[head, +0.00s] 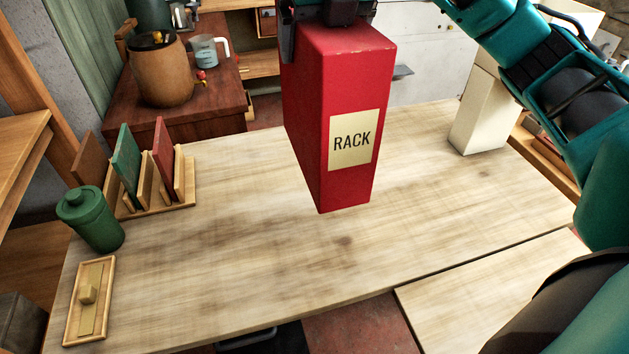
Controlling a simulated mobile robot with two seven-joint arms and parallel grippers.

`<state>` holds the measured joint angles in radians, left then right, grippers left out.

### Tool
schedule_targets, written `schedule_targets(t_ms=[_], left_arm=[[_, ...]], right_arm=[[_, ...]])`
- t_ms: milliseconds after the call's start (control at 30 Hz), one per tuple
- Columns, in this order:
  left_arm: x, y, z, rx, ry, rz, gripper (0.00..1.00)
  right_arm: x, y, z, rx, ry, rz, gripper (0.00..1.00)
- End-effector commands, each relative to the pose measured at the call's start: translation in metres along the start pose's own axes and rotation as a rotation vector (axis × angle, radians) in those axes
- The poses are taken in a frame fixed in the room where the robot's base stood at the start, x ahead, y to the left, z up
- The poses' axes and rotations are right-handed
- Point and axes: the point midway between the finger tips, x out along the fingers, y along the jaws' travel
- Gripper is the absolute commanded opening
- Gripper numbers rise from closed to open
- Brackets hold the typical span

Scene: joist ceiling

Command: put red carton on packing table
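The red carton (337,120), with a pale label reading RACK, hangs upright in the upper middle of the head view. My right gripper (330,12) is at its top edge, partly cut off by the frame, with dark fingers shut on the carton. The carton's lower end appears in front of the pale wooden table (235,265), which I take as the packing table. It seems to be above the tabletop, but the exact gap is hard to tell. My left gripper is not in view.
On the table's left stand a wooden rack (160,203) with upright boards, a green canister (90,218) and a small wooden tray (90,300). A cream box (480,115) stands at the back right. The table's middle is clear. Another wooden surface (500,290) adjoins the front right.

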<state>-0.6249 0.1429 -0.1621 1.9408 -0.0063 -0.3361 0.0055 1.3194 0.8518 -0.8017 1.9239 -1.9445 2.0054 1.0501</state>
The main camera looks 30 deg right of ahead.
Motion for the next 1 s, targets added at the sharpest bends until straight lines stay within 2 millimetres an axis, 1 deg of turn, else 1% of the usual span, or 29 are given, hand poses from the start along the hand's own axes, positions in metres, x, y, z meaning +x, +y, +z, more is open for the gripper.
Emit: schedule_targets(t_ms=[100,167,400,500,600,833,1000], left_arm=[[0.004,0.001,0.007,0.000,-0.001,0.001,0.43],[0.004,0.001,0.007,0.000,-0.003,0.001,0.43],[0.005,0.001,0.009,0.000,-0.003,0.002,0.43],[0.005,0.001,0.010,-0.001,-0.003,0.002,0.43],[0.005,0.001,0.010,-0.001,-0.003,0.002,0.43],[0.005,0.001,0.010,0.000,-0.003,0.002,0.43],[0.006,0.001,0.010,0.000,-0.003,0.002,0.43]], right_arm=[[0.024,0.000,-0.011,0.001,0.004,-0.001,0.16],[0.037,-0.001,-0.016,0.001,0.005,-0.002,0.16],[0.093,-0.001,-0.040,0.000,0.004,-0.002,0.16],[0.114,-0.001,-0.048,0.000,0.004,-0.001,0.16],[0.128,0.000,-0.054,0.000,0.002,0.000,0.16],[0.145,0.000,-0.061,0.000,0.001,0.001,0.16],[0.169,-0.001,-0.070,0.000,0.002,-0.001,0.16]])
